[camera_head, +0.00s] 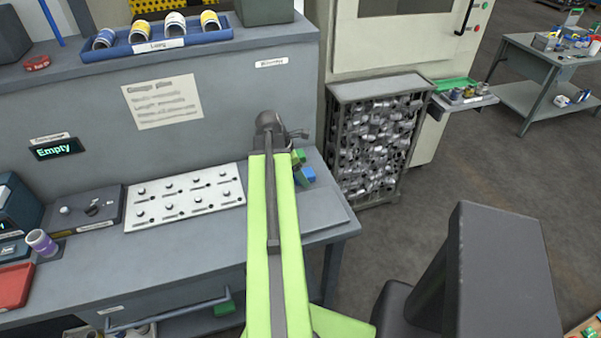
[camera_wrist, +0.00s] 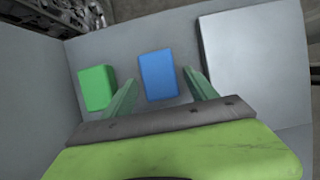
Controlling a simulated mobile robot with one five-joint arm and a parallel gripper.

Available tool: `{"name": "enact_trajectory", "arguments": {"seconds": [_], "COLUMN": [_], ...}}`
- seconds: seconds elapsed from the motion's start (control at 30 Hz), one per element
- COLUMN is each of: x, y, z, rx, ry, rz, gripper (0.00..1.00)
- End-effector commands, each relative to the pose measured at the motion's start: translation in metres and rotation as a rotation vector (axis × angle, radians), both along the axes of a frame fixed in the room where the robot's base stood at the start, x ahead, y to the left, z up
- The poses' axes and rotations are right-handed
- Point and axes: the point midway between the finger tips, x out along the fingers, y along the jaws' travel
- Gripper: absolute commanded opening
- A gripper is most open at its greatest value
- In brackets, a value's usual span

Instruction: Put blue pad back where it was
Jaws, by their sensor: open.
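The blue pad (camera_wrist: 158,75) lies on the grey bench top in the wrist view, ahead of and between my two fingers. In the head view the blue pad (camera_head: 308,174) shows just right of my arm's end. My gripper (camera_wrist: 160,88) is open, with a finger to each side of the pad's near end and nothing held. I cannot tell how high the fingers are above the bench. A green block (camera_wrist: 96,88) lies left of the blue pad, outside my left finger; it also shows in the head view (camera_head: 298,156).
A light metal plate (camera_wrist: 255,60) lies close to the right of my fingers. A white gauge board (camera_head: 185,198) is on the bench left of my arm. A wire bin of metal parts (camera_head: 378,140) stands beyond the bench's right end. A blue tray (camera_head: 160,44) sits on the upper shelf.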

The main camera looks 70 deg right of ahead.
Motion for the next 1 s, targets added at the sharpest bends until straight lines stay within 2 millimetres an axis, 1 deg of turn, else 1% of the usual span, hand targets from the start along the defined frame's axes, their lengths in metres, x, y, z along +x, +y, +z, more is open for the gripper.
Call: {"name": "enact_trajectory", "arguments": {"seconds": [0.03, 0.17, 0.4, 0.5, 0.63, 0.93, 0.97, 1.0], "x": [0.002, 0.007, 0.023, 0.029, 0.034, 0.034, 0.036, 0.041], "y": [0.001, 0.006, 0.02, 0.025, 0.028, 0.029, 0.029, 0.032], "z": [0.009, 0.031, 0.086, 0.103, 0.113, 0.11, 0.11, 0.109], "rx": [0.0, 0.0, 0.0, 0.0, 0.0, 0.0, 0.0, -0.002], "ry": [0.0, 0.0, 0.0, 0.0, 0.0, 0.0, -0.002, -0.007], "rz": [0.001, 0.001, 0.0, 0.001, -0.001, -0.002, -0.003, -0.005], "gripper": [0.66, 0.66, 0.66, 0.66, 0.66, 0.66, 0.66, 0.66]}}
